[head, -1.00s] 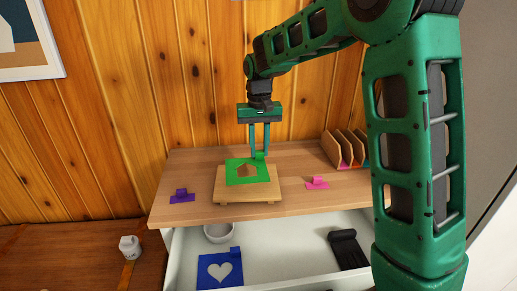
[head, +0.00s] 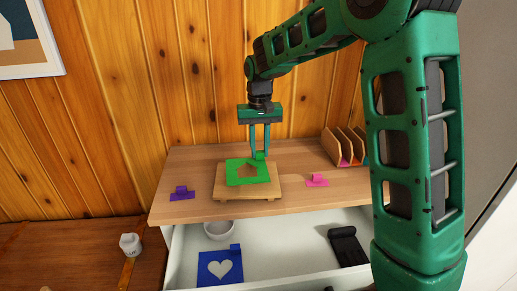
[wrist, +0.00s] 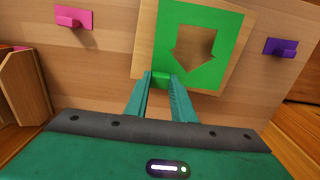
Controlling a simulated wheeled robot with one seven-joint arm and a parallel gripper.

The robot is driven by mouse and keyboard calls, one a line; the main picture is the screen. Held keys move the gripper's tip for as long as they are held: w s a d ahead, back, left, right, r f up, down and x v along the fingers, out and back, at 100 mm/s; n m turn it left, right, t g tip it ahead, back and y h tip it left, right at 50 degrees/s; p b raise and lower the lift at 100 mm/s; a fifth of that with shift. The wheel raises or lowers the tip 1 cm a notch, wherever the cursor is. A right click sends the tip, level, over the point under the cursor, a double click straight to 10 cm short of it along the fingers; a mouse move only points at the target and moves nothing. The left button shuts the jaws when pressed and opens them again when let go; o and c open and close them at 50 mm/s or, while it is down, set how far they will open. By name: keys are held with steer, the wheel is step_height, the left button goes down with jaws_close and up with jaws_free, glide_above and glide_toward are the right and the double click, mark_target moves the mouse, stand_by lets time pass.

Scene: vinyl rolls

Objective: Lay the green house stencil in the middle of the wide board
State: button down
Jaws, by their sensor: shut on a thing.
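The green house stencil (head: 238,176) is a flat square with a house-shaped cut-out and a raised tab at its back edge. It lies over the wide wooden board (head: 262,190), a low stand on the desk top; I cannot tell whether it touches the board. In the wrist view the stencil (wrist: 226,62) covers most of the board (wrist: 147,35), slightly turned against it. My gripper (head: 260,153) points down and is shut on the stencil's tab, which shows between the fingertips in the wrist view (wrist: 160,78).
A purple piece (head: 181,193) lies left of the board and a pink one (head: 317,180) right. Upright dividers (head: 345,147) stand at the back right. Below, an open drawer (head: 285,255) holds a blue heart stencil (head: 220,267), a white bowl (head: 219,227) and a black object (head: 347,246).

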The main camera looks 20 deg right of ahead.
steer(key=shift+f, duration=0.6)
steer(key=shift+f, duration=0.15)
steer(key=shift+f, duration=0.5)
steer(key=shift+f, duration=0.15)
stand_by(0.4)
steer(key=shift+c, duration=1.2)
jaws_free()
steer(key=shift+r, duration=4.55)
